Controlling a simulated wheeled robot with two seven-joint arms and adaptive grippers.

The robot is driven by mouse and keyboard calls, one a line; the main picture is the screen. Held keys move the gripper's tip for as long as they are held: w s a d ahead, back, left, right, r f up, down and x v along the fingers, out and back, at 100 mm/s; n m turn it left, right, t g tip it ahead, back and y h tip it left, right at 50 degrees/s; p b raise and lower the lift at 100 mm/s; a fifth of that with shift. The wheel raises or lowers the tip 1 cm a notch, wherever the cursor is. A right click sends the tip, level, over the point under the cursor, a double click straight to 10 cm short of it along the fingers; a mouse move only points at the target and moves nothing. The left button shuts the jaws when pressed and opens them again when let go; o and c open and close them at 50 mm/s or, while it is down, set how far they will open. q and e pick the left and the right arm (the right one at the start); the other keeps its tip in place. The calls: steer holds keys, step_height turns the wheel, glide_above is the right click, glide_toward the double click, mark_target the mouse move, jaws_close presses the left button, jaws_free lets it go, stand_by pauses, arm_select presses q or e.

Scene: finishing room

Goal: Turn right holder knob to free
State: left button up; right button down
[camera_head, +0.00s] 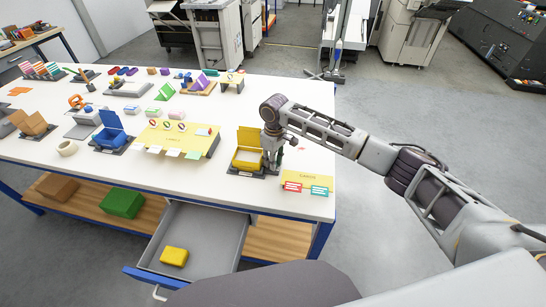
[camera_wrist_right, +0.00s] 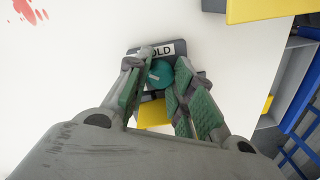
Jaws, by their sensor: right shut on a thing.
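The round teal knob (camera_wrist_right: 160,73) shows in the right wrist view on a dark base plate, beside a white label (camera_wrist_right: 160,50) whose visible letters read "OLD". My right gripper (camera_wrist_right: 163,85) is shut on the knob, with a green-padded finger on each side of it. In the head view my right gripper (camera_head: 271,160) reaches down at the right side of the open yellow box (camera_head: 248,157), the right holder; it hides the knob there. A marking showing the knob's angle cannot be made out. My left gripper is not in view.
A yellow card stand (camera_head: 307,184) is close to the right of the gripper. A wide yellow sign board (camera_head: 182,137) and an open blue box (camera_head: 110,138) stand to the left. An open drawer (camera_head: 190,240) holding a yellow block (camera_head: 174,256) juts out below the table's front edge.

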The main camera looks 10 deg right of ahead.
steer(key=shift+n+p, duration=0.6)
steer(key=shift+p, duration=0.05)
steer(key=c, duration=1.5)
jaws_free()
steer(key=shift+w+d+r, duration=0.1)
steer(key=shift+r, duration=2.9)
steer(key=shift+w+r, duration=0.1)
steer(key=shift+r, duration=2.9)
